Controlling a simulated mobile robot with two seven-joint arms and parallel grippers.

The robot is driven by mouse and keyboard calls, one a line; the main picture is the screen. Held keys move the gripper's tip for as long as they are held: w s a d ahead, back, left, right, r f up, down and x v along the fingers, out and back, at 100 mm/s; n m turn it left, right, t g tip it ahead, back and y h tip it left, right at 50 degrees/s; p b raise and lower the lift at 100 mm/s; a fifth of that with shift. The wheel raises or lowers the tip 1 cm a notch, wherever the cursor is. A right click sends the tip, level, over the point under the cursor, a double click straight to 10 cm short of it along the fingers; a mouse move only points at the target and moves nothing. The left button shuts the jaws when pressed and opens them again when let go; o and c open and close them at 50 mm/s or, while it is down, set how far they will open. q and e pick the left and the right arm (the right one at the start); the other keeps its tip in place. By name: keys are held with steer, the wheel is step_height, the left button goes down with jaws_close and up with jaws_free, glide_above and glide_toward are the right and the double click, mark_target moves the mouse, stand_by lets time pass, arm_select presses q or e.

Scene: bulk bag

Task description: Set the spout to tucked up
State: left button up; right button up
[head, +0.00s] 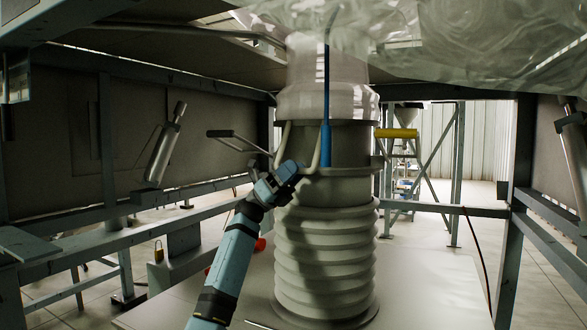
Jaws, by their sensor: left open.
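The spout (328,72) is a pale translucent sleeve at top centre. It comes down from under the clear, crinkled bulk bag (470,35) to the top of a grey collar (350,148). A blue strap or cord (326,110) hangs along its front and ends over the collar. My left gripper (294,170) is open at the collar's left front side, below the spout and left of the strap's lower end. I cannot tell whether it touches the pale curved bars there. My right gripper is not in view.
Ribbed grey bellows (325,255) stand below the collar on a pale plate (425,295). A yellow handle (396,133) sticks out right, a dark lever (222,134) left. Frame posts (512,200) and cylinders (165,145) flank the space. A padlock (158,252) hangs at left.

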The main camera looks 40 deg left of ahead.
arm_select(q)
steer(key=shift+c, duration=0.3)
jaws_close()
step_height(320, 180, up, 8)
steer(key=shift+a+r+p, duration=0.1)
steer(key=shift+p, duration=0.85)
steer(key=shift+s+r, duration=0.1)
steer(key=shift+r, duration=0.4)
steer(key=shift+o, duration=0.3)
jaws_free()
steer(key=shift+f, duration=0.1)
steer(key=shift+f, duration=0.1)
